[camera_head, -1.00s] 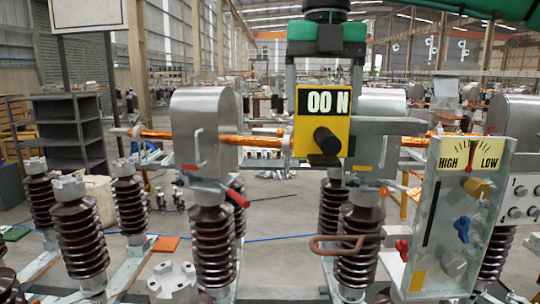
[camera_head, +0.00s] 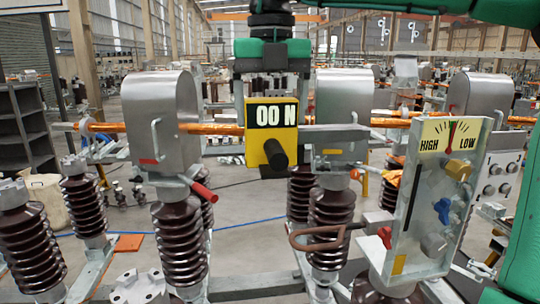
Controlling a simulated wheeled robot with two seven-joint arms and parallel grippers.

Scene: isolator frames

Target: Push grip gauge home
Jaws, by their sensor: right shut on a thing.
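The grip gauge (camera_head: 257,148) is a yellow box with a black display reading "00 N" and a black round stub sticking out toward me. It hangs upright in front of the orange horizontal bar (camera_head: 222,128), between two grey metal hoods. My right gripper (camera_head: 272,88), black and green, reaches down from above and is shut on the gauge's top. The gauge covers part of the bar, so I cannot tell whether they touch. My left gripper is not in view.
The left hood (camera_head: 160,105) and right hood (camera_head: 343,95) stand on brown ribbed insulators. A panel marked HIGH and LOW (camera_head: 425,195) stands at the right front, with a bent brown rod (camera_head: 318,240) beside it. A red handle (camera_head: 204,192) juts below the left hood.

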